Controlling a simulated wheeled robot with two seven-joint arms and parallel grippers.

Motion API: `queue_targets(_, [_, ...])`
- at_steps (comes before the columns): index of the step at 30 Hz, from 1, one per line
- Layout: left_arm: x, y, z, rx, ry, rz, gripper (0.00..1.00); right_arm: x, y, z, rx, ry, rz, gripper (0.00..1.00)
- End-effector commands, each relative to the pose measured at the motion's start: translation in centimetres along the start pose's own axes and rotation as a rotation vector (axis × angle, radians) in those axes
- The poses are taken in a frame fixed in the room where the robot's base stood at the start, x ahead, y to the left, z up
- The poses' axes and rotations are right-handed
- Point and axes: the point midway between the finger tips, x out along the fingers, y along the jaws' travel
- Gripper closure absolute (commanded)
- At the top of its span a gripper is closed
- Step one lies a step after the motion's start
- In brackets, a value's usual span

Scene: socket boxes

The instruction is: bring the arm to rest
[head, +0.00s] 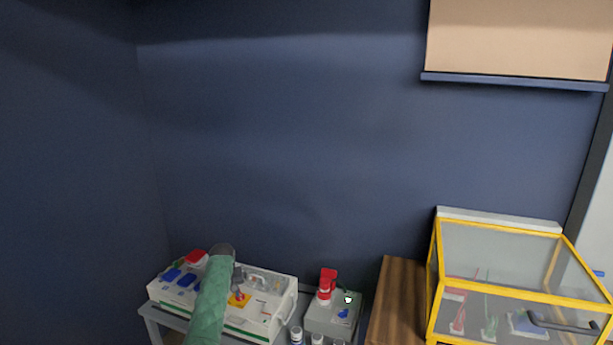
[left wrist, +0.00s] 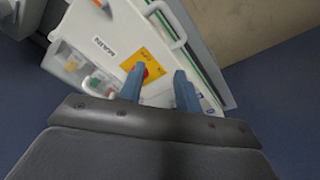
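My left arm comes up from the bottom in the head view, in a green sleeve, over a white socket box (head: 262,315). My left gripper (left wrist: 160,88) shows in the left wrist view with two blue fingers apart and nothing between them. The white box (left wrist: 105,40) lies beyond the fingers, with a yellow plate and red button (left wrist: 146,70) behind the left finger. The fingertips are hard to make out in the head view, where the dark wrist end (head: 222,250) shows. My right gripper is in neither view.
A grey box (head: 330,318) with a red plug (head: 327,282) stands right of the white box. Small bottles (head: 297,335) stand in front. A dark blue wall is behind; the air above is clear.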

Motion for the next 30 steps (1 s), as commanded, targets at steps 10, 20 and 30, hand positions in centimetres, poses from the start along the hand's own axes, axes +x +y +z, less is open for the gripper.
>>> queue_targets(10, [-6.0,2.2,-5.9,0.106,0.293,0.065,0.66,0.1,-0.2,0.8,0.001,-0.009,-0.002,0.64])
queue_targets(20, [-8.9,3.6,-6.6,0.229,0.562,0.085,0.66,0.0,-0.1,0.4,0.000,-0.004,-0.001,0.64])
queue_targets(30, [-2.5,3.2,1.0,0.328,0.641,0.082,0.66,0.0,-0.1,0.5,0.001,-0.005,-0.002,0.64])
